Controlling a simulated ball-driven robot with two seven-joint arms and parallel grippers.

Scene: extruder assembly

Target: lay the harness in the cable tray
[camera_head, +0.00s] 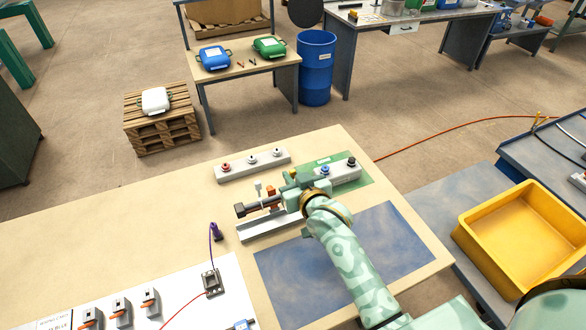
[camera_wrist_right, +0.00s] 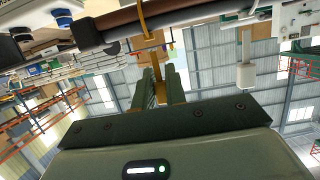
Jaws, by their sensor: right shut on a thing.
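The harness (camera_head: 263,205), a bundle of brown and dark lengths with a dark block at its left end, is held over the bench. In the right wrist view the harness (camera_wrist_right: 185,20) crosses the top, with a yellow-orange strap around it. My right gripper (camera_head: 291,191) is shut on the harness by this strap, which runs between the fingers (camera_wrist_right: 160,87). The cable tray appears to be the long pale grey channel (camera_head: 262,231) just below the harness in the head view. The arm and gripper hide its right part. I cannot tell whether harness and tray touch. My left gripper is out of view.
A grey strip with several knobs (camera_head: 235,169) lies behind, and a green plate (camera_head: 362,180) with a connector block (camera_head: 345,172) lies to the right. A blue mat (camera_head: 345,250) is bare in front. A yellow bin (camera_head: 480,262) stands right.

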